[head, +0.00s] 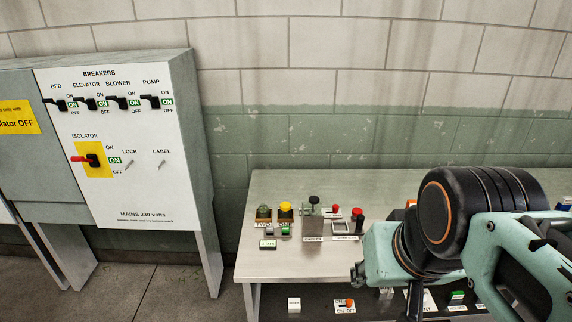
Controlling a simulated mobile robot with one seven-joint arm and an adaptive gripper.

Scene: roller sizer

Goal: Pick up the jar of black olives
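I cannot make out a jar of black olives in the head view. Small items stand on the bench (290,183), too small to identify fully. My arm covers the bench's right part, so anything behind it is hidden. A dark part that may belong to my gripper (412,306) shows below the teal wrist, over the lower shelf. Its fingers are not clear, and I cannot see whether it is open or shut or holds anything.
A yellow-topped control (286,209), a dark-knobbed grey block (313,222) and a red-knobbed control (357,217) stand on the bench. The breaker cabinet (130,180) stands left, with a red-handled isolator (90,160). The bench's back left is bare. Floor shows between cabinet and bench.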

